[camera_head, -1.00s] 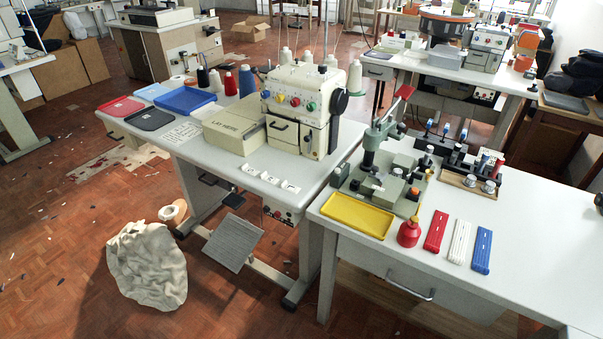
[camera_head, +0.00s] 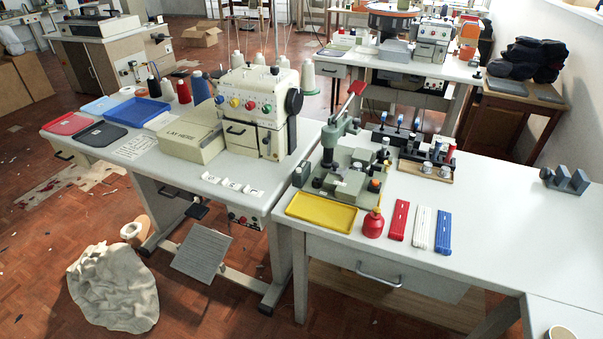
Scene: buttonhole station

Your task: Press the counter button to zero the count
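I cannot clearly make out the counter or its button at this size. The cream sewing machine (camera_head: 258,108) on the left table has several coloured knobs (camera_head: 243,104) on its front. A small control panel (camera_head: 244,218) with red buttons is under that table's front edge. On the right table stands a green-grey machine (camera_head: 347,170) with small knobs and an orange-topped part (camera_head: 375,185). Neither of my grippers shows in the view.
A yellow tray (camera_head: 321,212), a red oil can (camera_head: 373,223) and red, white and blue strips (camera_head: 422,228) lie along the right table's front. A dark grey block (camera_head: 566,180) sits at its right. A cloth sack (camera_head: 113,288) and foot pedal (camera_head: 202,252) are on the floor.

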